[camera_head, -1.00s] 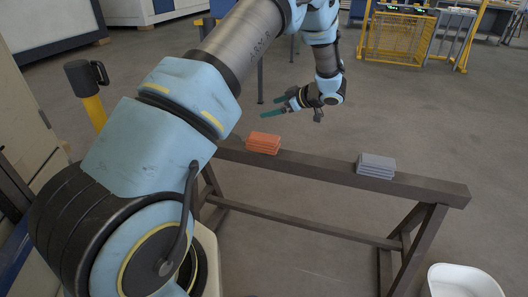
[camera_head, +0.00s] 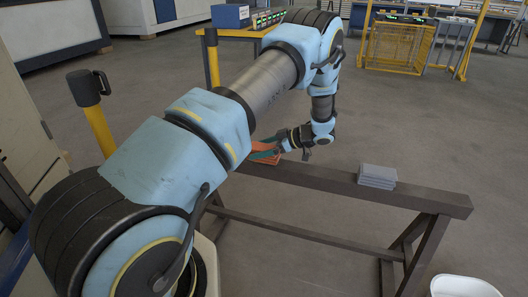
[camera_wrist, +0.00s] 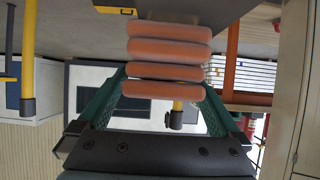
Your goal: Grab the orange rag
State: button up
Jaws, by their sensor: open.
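The orange rag (camera_head: 264,161) is a folded stack of several layers on the left end of a dark beam. In the head view a green finger of my gripper (camera_head: 258,153) crosses in front of it and hides part of it. In the wrist view the rag (camera_wrist: 168,49) shows its rounded fold edges, close in front of the gripper. My gripper (camera_wrist: 165,82) is open, with one green finger on each side of the rag's lower layers. I cannot tell whether either finger touches it.
A grey folded rag (camera_head: 377,176) lies on the beam (camera_head: 320,179) to the right. A white bin (camera_head: 465,286) stands at the bottom right. A black-topped yellow post (camera_head: 98,125) stands at the left.

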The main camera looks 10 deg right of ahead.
jog(key=shift+x, duration=1)
jog(key=c, duration=1.4)
